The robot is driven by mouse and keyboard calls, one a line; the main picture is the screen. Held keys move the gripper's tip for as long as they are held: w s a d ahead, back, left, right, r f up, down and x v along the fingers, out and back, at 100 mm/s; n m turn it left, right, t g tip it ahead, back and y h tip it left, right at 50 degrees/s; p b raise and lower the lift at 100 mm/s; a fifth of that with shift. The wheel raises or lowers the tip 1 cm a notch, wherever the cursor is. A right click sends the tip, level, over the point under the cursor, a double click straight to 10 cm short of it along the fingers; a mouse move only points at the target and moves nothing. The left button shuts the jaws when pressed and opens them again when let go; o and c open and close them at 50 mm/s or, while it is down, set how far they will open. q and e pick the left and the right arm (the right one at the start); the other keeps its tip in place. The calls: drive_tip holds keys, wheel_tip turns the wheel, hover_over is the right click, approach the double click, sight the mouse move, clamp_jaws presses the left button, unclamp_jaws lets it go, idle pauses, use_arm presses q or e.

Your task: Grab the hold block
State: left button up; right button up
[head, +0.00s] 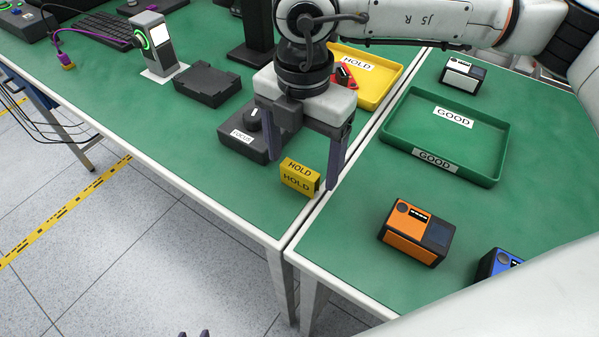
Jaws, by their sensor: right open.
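The hold block (299,178) is a small yellow block with HOLD on its top and front. It stands on the green table near the front edge, beside the seam between the two tables. My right gripper (298,172) comes in from the upper right and is open, pointing down. Its two dark fingers show to the left and right above the block, apart from each other. Nothing is between them that I can see gripped. Only two small dark tips of my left gripper (193,333) show at the bottom edge, so its opening is unclear.
A black FOCUS box (243,145) sits close behind-left of the block. A yellow HOLD tray (381,93) holds a red item. A green GOOD tray (487,180) is at right. Orange (408,229), blue (491,264) and white (461,76) devices stand on the right table.

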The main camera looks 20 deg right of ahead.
sight(300, 169)
drive_tip(key=f, duration=0.3)
drive_tip(key=shift+w+f+p, duration=0.25)
drive_tip(key=shift+f+p, duration=0.15)
drive_tip(key=shift+f, duration=0.4)
use_arm(q)
drive_tip(key=shift+w+r, duration=0.8)
drive_tip(key=shift+r, duration=0.2)
use_arm(e)
drive_tip(key=shift+a, duration=0.1)
drive_tip(key=c, duration=1.1)
use_arm(q)
drive_tip(key=shift+s+f, duration=0.2)
drive_tip(key=shift+s, duration=0.1)
use_arm(e)
drive_tip(key=shift+c, duration=0.2)
drive_tip(key=shift+w+r, duration=0.1)
drive_tip(key=shift+r, duration=0.25)
use_arm(q)
drive_tip(key=shift+f+b, duration=0.6)
drive_tip(key=shift+f, duration=0.05)
use_arm(e)
wheel_tip(300, 169, up, 9)
drive_tip(key=shift+r, duration=0.2)
